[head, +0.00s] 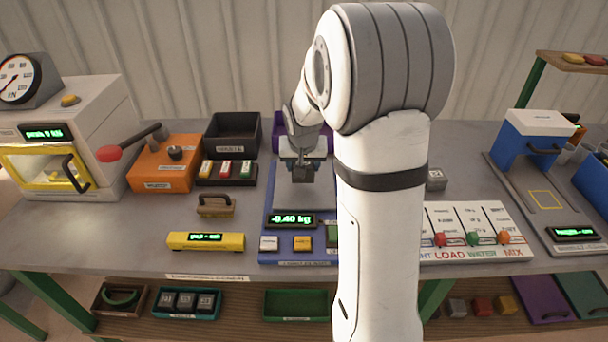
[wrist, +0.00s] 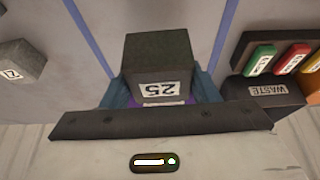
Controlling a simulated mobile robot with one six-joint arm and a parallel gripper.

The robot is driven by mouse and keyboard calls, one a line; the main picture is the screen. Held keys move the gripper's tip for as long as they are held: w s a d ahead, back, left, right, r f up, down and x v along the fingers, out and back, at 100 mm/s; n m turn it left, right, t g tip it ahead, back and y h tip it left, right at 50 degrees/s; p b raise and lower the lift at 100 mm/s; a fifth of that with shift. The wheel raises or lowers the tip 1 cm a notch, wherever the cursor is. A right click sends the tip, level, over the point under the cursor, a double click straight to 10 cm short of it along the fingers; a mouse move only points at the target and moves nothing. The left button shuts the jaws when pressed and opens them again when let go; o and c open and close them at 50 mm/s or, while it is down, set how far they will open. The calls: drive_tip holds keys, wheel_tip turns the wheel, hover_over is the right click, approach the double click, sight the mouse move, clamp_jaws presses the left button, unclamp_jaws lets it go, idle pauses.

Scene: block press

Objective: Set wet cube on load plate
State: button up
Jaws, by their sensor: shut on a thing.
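My gripper (head: 303,164) is shut on a dark grey cube (head: 302,174) above the metal plate (head: 297,195) of the blue scale (head: 268,230). The scale's display reads -0.40 kg. In the wrist view, my gripper's blue fingers (wrist: 158,92) flank the cube (wrist: 160,52), which has a white label that looks like 25, turned over. I cannot tell whether its surface is wet. At the left stands a white press (head: 85,130) with a yellow-framed window (head: 42,170). No plate in view has a readable "load plate" label, so I cannot tell which one it is.
A black waste bin (head: 232,133) and a purple tray (head: 325,132) are behind the scale. A yellow display bar (head: 206,242) lies in front. A lever panel (head: 475,232) and a blue-fronted machine (head: 533,138) are right.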

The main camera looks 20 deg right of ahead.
drive_tip(key=shift+d+f, duration=0.15)
drive_tip(key=shift+f, duration=1.8)
drive_tip(key=shift+s, duration=0.15)
drive_tip(key=o, duration=1.4)
drive_tip(key=shift+f, duration=0.1)
